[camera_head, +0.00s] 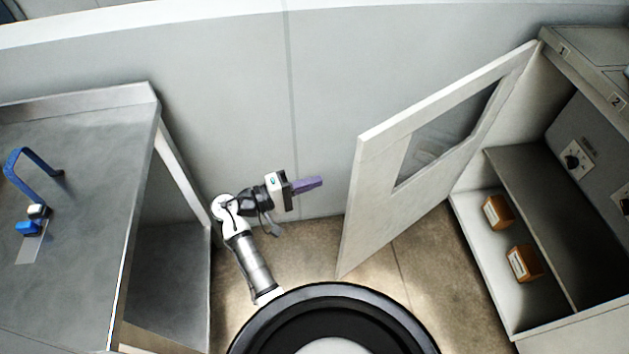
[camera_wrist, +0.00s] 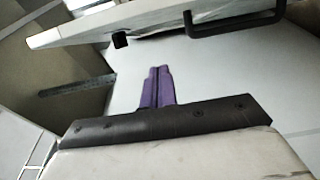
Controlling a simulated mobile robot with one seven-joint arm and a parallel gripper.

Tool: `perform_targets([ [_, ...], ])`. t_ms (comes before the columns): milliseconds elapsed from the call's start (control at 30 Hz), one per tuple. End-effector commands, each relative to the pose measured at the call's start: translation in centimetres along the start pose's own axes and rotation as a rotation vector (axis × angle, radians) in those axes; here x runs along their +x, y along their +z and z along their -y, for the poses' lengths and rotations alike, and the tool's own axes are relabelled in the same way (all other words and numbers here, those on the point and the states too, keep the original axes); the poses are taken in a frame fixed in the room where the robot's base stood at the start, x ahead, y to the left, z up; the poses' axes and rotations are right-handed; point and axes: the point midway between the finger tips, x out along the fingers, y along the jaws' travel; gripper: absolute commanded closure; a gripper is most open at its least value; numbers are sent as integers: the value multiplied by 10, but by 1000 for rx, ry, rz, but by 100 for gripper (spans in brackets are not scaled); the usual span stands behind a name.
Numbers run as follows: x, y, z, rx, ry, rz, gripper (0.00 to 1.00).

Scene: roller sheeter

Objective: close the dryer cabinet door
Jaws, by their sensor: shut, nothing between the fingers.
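The dryer cabinet door (camera_head: 385,170) is a pale panel with a window, hinged near the cabinet's far corner. It stands wide open, swung out to the left. The dryer cabinet (camera_head: 483,240) is at the right, with its inside exposed. My gripper (camera_head: 321,182) has purple fingers and is left of the door, apart from it, pointing right. In the wrist view the gripper (camera_wrist: 158,70) is shut and empty. A pale panel (camera_wrist: 130,25) with a black handle (camera_wrist: 236,25) crosses the top of that view; it looks like the door.
Two orange-brown boxes (camera_head: 497,212) (camera_head: 524,263) sit inside the cabinet. A grey metal table (camera_head: 75,240) with a blue curved handle-like item (camera_head: 30,160) is at the left. A wall (camera_head: 230,90) closes off the back. Open floor (camera_head: 415,270) lies between door and cabinet.

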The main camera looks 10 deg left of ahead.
Motion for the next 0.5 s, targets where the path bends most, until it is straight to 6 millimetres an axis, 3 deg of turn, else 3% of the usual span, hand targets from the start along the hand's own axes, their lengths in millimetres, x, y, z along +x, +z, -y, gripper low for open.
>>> perform_targets([
  [333, 76, 0, -3, 1, -2, 1, 100],
  [500, 79, 24, -2, -1, -2, -4, 100],
])
